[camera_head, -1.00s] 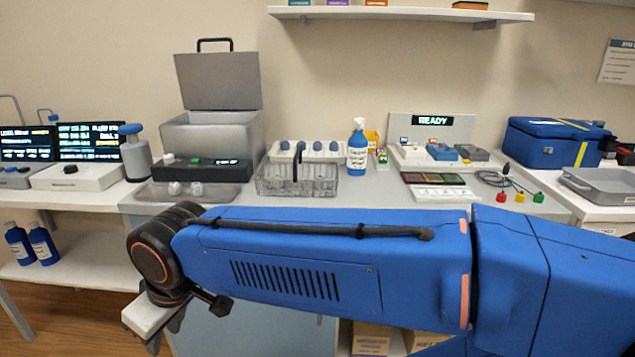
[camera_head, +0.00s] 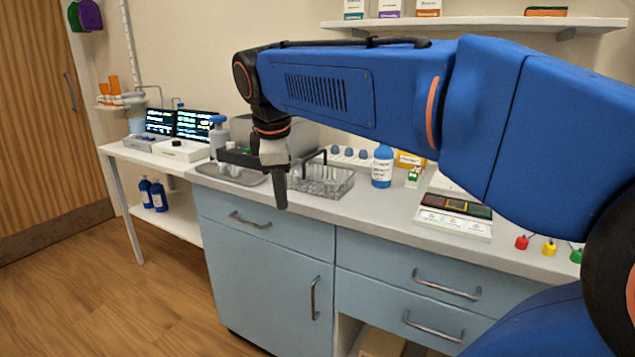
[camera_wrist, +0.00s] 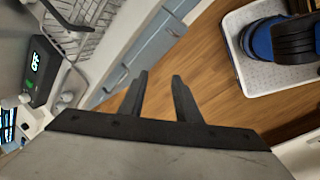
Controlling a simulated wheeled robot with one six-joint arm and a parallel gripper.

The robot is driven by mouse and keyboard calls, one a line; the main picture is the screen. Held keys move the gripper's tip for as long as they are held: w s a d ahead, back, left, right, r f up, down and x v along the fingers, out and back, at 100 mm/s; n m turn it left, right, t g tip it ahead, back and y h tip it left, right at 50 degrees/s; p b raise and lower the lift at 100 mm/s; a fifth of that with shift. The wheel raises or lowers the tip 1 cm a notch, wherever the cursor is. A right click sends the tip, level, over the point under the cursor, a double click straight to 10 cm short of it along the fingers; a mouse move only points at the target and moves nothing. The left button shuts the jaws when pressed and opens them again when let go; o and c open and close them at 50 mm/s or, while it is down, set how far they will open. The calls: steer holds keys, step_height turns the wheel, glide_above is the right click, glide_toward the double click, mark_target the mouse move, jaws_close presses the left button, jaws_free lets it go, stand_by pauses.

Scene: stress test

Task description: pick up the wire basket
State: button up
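The wire basket (camera_head: 328,183) stands on the counter, a grey open mesh box with a dark upright handle. Its left end is partly behind my gripper in the head view. In the wrist view part of the basket (camera_wrist: 84,14) shows at the top left, cut off by the frame edge. My gripper (camera_head: 281,203) points down in front of the counter's front edge, just left of the basket and apart from it. In the wrist view my gripper (camera_wrist: 158,82) has its two dark fingers spread, with nothing between them.
A grey tray (camera_head: 240,175) lies left of the basket. A blue-labelled bottle (camera_head: 382,168) and a rack with blue knobs stand behind and right. A dark box with a lit display (camera_wrist: 42,68) is near the basket. Drawers with handles (camera_head: 250,222) face the floor.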

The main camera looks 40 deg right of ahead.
mark_target(315, 155)
steer(key=w+d+r+n+g+h, duration=0.2)
steer(key=w+d+r+n+g, duration=0.1)
steer(key=w+d+r+n, duration=1.1)
steer(key=shift+s+d+f+m, duration=0.4)
steer(key=shift+d+f, duration=0.6)
steer(key=shift+f, duration=1.3)
steer(key=shift+s+d+f+m, duration=0.15)
steer(key=shift+d+f+m, duration=0.3)
steer(key=shift+d+f, duration=1.25)
steer(key=shift+s+d+f+m, duration=0.35)
steer(key=shift+f+m, duration=0.1)
steer(key=shift+f, duration=2.45)
steer(key=shift+f, duration=0.25)
jaws_close()
